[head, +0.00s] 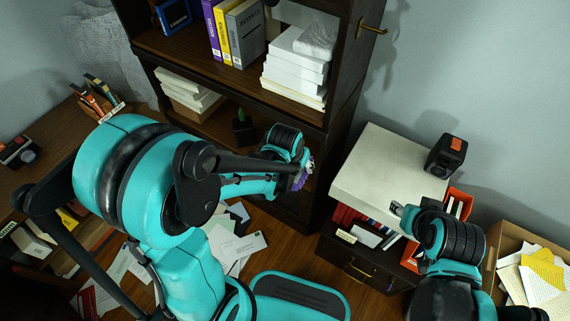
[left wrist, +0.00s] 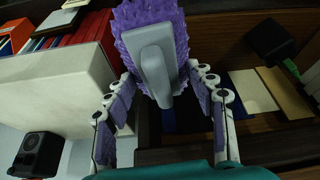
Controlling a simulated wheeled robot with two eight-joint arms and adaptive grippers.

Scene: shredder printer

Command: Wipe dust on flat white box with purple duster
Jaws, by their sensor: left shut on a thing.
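The purple duster (left wrist: 178,35) shows in the left wrist view, with its grey handle (left wrist: 154,62) between the fingers of my left gripper (left wrist: 163,95), shut on it. In the head view my left gripper (head: 296,168) is near the shelf's side, left of the flat white box, and only a bit of the duster (head: 301,180) shows. The flat white box (head: 390,168) lies on a low dark cabinet; its side also shows in the left wrist view (left wrist: 55,95). The duster is apart from the box. Dust is not clearly visible. My right gripper (head: 399,209) is by the box's front right corner; its fingers are too small to read.
A black device (head: 446,156) stands at the box's right back corner. A dark bookshelf (head: 330,110) with books and paper stacks rises left of the box. Books and red folders sit below the box. Papers (head: 236,247) litter the floor; a carton of papers (head: 535,275) is at right.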

